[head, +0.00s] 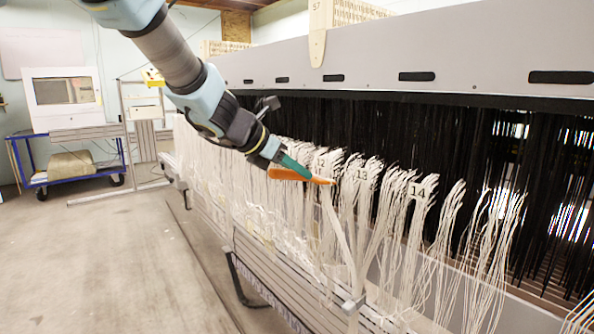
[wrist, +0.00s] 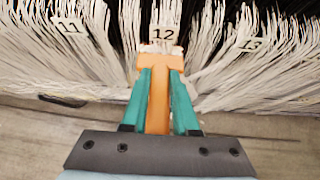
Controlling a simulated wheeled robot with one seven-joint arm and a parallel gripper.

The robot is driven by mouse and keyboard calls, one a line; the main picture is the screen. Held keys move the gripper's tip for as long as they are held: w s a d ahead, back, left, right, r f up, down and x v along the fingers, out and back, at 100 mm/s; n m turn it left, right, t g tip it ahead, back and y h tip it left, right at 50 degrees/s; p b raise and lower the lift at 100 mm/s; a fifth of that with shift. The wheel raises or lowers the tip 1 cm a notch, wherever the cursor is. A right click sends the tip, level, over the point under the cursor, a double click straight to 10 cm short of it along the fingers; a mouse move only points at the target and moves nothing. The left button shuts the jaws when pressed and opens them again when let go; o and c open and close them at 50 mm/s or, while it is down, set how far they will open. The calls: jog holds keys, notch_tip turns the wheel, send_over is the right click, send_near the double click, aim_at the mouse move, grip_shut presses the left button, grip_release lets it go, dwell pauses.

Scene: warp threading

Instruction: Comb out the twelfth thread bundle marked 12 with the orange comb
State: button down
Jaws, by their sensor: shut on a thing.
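My gripper (wrist: 157,88) is shut on the orange comb (wrist: 157,110), its two green fingers on either side of the handle. The comb also shows in the head view (head: 287,174), pointing right toward the threads. In the wrist view the comb's head lies just below the tag 12 (wrist: 163,35), at the white twelfth thread bundle (wrist: 196,62). In the head view the comb's tip is at the bundle's upper part, and the tag is partly hidden. I cannot tell whether the teeth are in the threads.
Bundles marked 11 (wrist: 69,26) and 13 (wrist: 252,44) hang on either side. Black threads (head: 430,150) hang behind, under a long grey beam (head: 430,50). A slatted bench (head: 270,270) runs below. The floor (head: 100,260) at left is clear up to a blue cart (head: 75,178).

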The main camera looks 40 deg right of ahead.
notch_tip(320, 180, down, 25)
jog(key=d+b, duration=0.1)
jog(key=b, duration=2.3)
jog(key=shift+s+d, duration=0.1)
dwell(0.4)
